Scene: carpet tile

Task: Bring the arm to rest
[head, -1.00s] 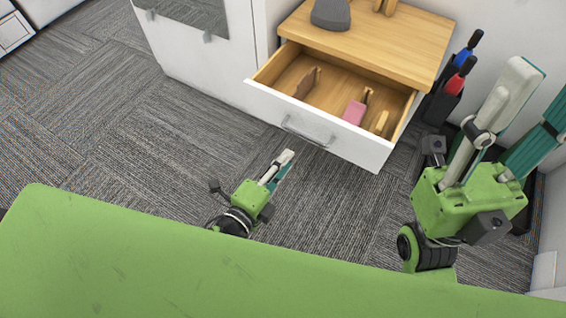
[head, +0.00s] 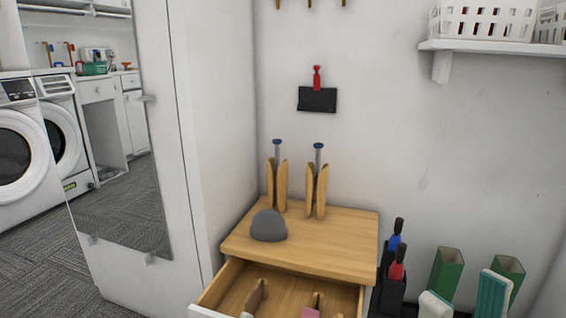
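My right gripper (head: 464,292) shows only by its fingertips at the bottom right of the head view. One fingertip is pale and the other is teal and white. They stand apart with nothing visible between them, so it is open. Its body and arm are below the picture edge. My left gripper is not in view.
A wooden-topped cabinet (head: 340,235) holds a grey rounded object (head: 268,226) and two wooden forms (head: 277,180). Its drawer (head: 276,290) is open. A black holder (head: 390,293) and two green open-topped pieces (head: 447,268) stand right. A shelf (head: 495,46) juts above.

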